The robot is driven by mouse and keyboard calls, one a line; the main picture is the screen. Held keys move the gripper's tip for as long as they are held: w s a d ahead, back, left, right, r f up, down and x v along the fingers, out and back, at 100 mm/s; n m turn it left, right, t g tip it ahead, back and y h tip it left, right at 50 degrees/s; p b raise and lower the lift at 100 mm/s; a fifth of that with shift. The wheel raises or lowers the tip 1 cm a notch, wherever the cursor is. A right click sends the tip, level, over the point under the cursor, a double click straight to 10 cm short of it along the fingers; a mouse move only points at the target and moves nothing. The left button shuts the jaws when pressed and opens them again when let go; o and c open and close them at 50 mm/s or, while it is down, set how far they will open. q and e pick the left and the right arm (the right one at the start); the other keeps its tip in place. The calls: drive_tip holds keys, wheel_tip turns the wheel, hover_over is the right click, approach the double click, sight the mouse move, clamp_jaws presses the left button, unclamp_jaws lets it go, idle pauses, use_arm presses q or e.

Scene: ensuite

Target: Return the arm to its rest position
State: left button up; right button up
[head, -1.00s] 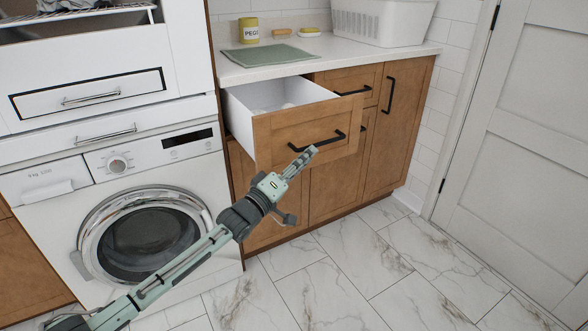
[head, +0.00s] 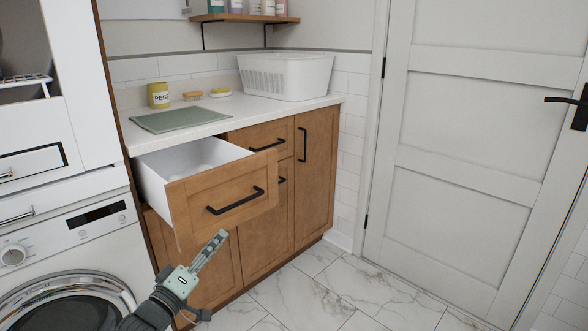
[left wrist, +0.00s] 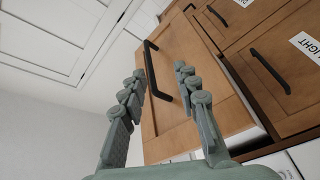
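My left gripper (head: 208,250) is in front of the open wooden drawer (head: 190,198), low and near its lower front edge. In the left wrist view its two fingers (left wrist: 160,72) stand apart with nothing held between them. The drawer's black bar handle (head: 236,201) lies above the fingertips in the head view, apart from them. The handle (left wrist: 152,62) shows beyond the fingers in the left wrist view. My right gripper is in neither view.
The counter (head: 230,118) carries a yellow can (head: 158,95), a green cloth (head: 175,118), a brush, a sponge and a white basket (head: 286,77). A washing machine (head: 70,260) stands left. A closed white door (head: 470,130) is right; marble floor (head: 330,290) before it is clear.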

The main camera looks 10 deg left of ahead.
use_arm(q)
drive_tip(key=s+f+m+g+y, duration=0.2)
drive_tip(key=s+f+g, duration=0.3)
drive_tip(key=f, duration=0.5)
drive_tip(key=s+f+m+g+y, duration=0.2)
drive_tip(key=s+f, duration=0.5)
drive_tip(key=f, duration=0.4)
drive_tip(key=s+a+f+m+g+y, duration=0.1)
drive_tip(key=s+f+g, duration=0.3)
drive_tip(key=s, duration=0.7)
drive_tip(key=s+a+f+m+g+y, duration=0.1)
drive_tip(key=s+f+m+g+y, duration=0.1)
drive_tip(key=s+f+m+g, duration=0.2)
drive_tip(key=s+f, duration=0.3)
drive_tip(key=s, duration=0.4)
drive_tip(key=shift+g, duration=0.4)
